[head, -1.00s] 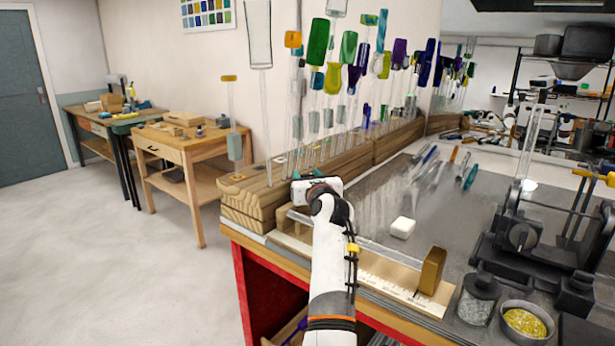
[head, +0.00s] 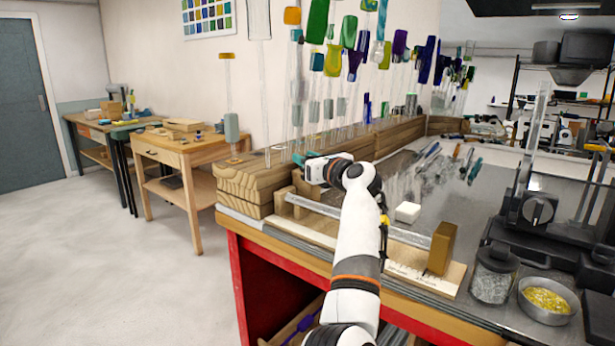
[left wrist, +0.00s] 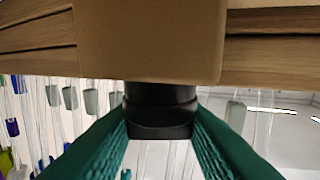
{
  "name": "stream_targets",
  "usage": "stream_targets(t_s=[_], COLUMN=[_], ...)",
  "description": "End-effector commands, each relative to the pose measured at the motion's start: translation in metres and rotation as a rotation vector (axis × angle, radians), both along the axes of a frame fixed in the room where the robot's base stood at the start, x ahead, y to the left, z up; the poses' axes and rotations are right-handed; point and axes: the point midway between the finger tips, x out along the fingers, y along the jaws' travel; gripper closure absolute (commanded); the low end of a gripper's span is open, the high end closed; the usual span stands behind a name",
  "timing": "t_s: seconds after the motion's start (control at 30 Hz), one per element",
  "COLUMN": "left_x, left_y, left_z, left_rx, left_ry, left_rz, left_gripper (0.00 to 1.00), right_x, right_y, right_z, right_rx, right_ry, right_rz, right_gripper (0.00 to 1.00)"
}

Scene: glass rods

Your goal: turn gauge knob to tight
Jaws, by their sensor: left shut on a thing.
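The wooden gauge (head: 415,262) lies along the front edge of the bench, a ruled board with end blocks and a glass rod across it. In the left wrist view a black round knob (left wrist: 160,95) sticks out from a plain brown block (left wrist: 150,40). My left gripper (head: 299,160) is at the gauge's left end, beside the rod rack. Its green fingers (left wrist: 160,132) flank the knob on both sides and are shut on it. The knob is hidden in the head view, and no tight mark is legible. My right gripper is not in view.
The wooden rack (head: 250,185) with many upright coloured glass rods stands just behind and left of my gripper. A white block (head: 408,212) lies behind the gauge. A glass jar (head: 493,274), a bowl of yellow bits (head: 546,300) and a black machine (head: 538,225) stand at right.

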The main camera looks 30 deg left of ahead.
Motion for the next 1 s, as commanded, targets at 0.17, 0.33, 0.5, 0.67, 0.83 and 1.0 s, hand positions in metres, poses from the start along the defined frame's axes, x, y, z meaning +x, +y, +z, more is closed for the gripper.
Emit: stream_targets(t_s=[0.17, 0.33, 0.5, 0.67, 0.83, 1.0], left_x=[0.001, 0.001, 0.001, 0.0, 0.0, 0.0], left_y=[0.0, 0.001, 0.001, 0.0, 0.001, 0.001], left_z=[0.0, 0.002, 0.001, 0.001, -0.001, -0.002], left_rx=[-0.001, -0.002, -0.003, -0.004, -0.006, -0.006], left_ry=[0.004, 0.003, 0.002, 0.002, 0.003, 0.002], left_rz=[0.122, 0.208, 0.268, 0.303, 0.32, 0.325], left_gripper=[0.9, 0.9, 0.9, 0.9, 0.9, 0.9], right_x=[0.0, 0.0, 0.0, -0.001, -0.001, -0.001], right_y=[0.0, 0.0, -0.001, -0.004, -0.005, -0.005], right_z=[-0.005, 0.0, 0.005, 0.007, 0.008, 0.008], right_rx=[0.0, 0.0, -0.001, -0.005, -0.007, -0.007], right_ry=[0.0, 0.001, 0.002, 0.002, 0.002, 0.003], right_rz=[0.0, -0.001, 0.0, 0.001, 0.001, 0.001], right_gripper=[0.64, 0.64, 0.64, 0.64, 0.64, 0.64])
